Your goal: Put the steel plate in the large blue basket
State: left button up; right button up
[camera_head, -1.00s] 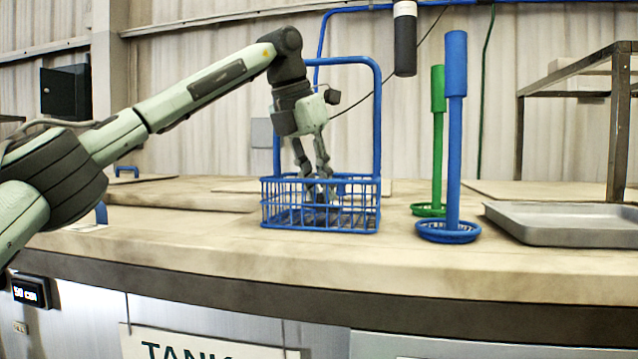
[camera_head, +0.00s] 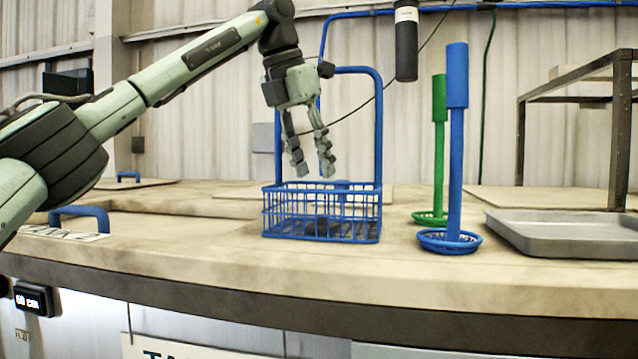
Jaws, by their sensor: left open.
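The large blue basket (camera_head: 322,190) stands on the counter, a wire box with a tall blue loop handle at its back. A dark object (camera_head: 322,226) lies low inside it, partly hidden by the wires; I cannot tell for sure that it is the steel plate. My left gripper (camera_head: 312,172) is open and empty, pointing down just above the basket, in front of its handle. My right gripper does not show.
A small blue basket with an upright handle (camera_head: 454,150) and a green one (camera_head: 438,140) stand to the right. A shallow metal tray (camera_head: 560,240) lies farther right, by a dark frame (camera_head: 520,140). A black cylinder (camera_head: 406,45) hangs above. The counter (camera_head: 200,262) is clear in front.

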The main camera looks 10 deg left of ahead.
pick_arm(q)
jog(key=p+v, duration=0.1)
jog(key=v, duration=0.5)
jog(key=shift+r, duration=0.3)
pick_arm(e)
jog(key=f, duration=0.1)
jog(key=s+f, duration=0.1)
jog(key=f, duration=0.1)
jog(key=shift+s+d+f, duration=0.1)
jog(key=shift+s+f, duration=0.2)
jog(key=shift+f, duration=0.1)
pick_arm(q)
jog(key=shift+s, duration=0.15)
